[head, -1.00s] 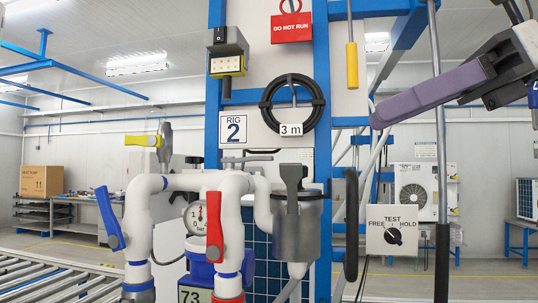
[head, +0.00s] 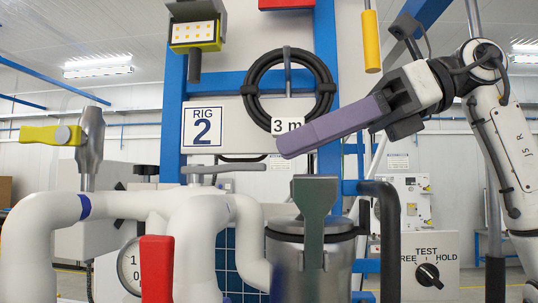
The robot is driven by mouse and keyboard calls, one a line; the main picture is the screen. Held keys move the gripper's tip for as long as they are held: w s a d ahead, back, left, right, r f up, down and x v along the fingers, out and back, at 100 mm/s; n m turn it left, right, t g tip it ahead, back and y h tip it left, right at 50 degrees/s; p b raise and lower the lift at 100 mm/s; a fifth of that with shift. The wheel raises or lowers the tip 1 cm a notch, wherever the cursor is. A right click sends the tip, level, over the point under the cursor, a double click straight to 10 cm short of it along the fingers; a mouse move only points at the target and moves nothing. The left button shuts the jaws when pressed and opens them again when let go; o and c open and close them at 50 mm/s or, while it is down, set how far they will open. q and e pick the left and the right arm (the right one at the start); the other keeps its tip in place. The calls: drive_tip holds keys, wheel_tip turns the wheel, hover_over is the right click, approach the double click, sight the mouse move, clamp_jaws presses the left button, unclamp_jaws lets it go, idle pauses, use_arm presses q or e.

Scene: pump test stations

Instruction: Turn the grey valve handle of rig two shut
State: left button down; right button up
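Rig two carries its number sign (head: 203,127). A grey paddle-shaped handle (head: 314,205) stands upright, broad end up, in front of the grey canister (head: 341,240). A second, flatter grey lever (head: 222,168) lies level above the white pipes. My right gripper (head: 285,149) comes in from the right with long purple fingers pointing left and slightly down. Its tip shows just above the paddle handle in the picture, with a gap between them. The fingers overlap from this side, so whether they are open is hidden. They hold nothing visible. My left gripper is out of view.
White pipes (head: 120,207) with a red handle (head: 157,268) and a yellow lever (head: 50,135) fill the lower left. A black hose coil (head: 325,75) hangs behind my gripper. A black bent bar (head: 388,235) and the test switch box (head: 448,265) stand right of the canister.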

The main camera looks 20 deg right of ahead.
sight(224, 169)
drive_tip(key=shift+x, duration=2.25)
clamp_jaws()
